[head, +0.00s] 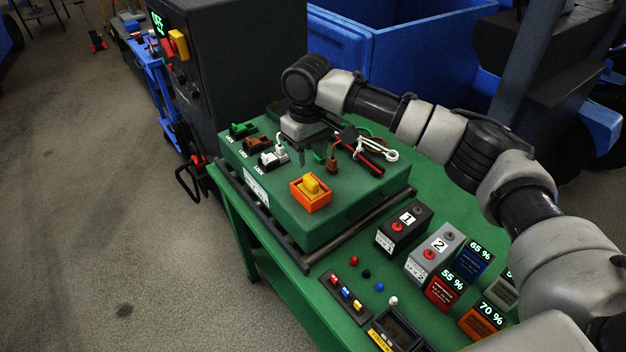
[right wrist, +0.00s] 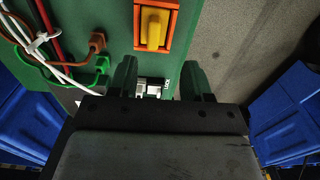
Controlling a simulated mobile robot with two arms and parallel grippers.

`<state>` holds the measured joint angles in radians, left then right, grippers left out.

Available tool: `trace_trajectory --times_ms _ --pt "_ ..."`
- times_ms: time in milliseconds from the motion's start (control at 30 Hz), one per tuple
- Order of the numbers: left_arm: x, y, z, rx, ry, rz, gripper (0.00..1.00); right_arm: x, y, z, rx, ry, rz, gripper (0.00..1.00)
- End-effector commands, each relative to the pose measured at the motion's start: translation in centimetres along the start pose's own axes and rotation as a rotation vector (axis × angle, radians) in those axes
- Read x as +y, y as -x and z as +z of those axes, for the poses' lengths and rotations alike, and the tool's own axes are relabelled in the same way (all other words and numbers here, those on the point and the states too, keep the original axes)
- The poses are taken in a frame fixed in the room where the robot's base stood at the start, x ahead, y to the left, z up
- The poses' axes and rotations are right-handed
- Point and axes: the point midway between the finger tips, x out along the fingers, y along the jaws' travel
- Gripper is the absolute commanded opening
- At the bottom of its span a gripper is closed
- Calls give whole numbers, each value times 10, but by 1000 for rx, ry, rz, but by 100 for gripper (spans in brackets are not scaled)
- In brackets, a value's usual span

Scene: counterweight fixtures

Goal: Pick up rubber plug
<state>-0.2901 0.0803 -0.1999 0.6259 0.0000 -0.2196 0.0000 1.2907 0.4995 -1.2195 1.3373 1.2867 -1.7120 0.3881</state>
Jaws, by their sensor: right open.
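Small coloured pieces that could be rubber plugs stand on the green table: red (head: 353,260), black (head: 366,273), blue (head: 379,286) and white (head: 393,300). I cannot tell which is the rubber plug. My right gripper (head: 311,155) is over the green box (head: 345,205), beside the white connector (head: 275,156). In the right wrist view its two fingers (right wrist: 160,80) are apart, with a white part (right wrist: 148,88) showing between them, partly hidden by the gripper. No object is visibly held. My left gripper is out of view.
An orange-framed yellow switch (head: 311,187) rises from the box near the gripper. Cables and a red-handled tool (head: 362,160) lie behind it. Grey boxes marked 1 (head: 403,228) and 2 (head: 434,255) stand right of the box. A dark cabinet (head: 235,75) stands behind.

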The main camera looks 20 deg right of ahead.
Motion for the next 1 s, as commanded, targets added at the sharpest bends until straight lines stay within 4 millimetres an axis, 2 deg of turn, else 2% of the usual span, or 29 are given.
trace_trajectory --times_ms 67,167,400,667,833,1000 --pt "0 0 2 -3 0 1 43 9 11 -2 -1 -27 7 49" --pt "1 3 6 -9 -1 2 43 13 8 -3 -5 -40 8 49" --pt "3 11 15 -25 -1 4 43 13 -28 -3 -5 -40 7 49" --pt "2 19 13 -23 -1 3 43 11 -50 -2 -5 -39 8 49" --pt "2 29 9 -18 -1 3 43 8 -77 -1 -5 -38 8 49" --pt "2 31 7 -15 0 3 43 9 -91 -2 -1 -38 8 49"
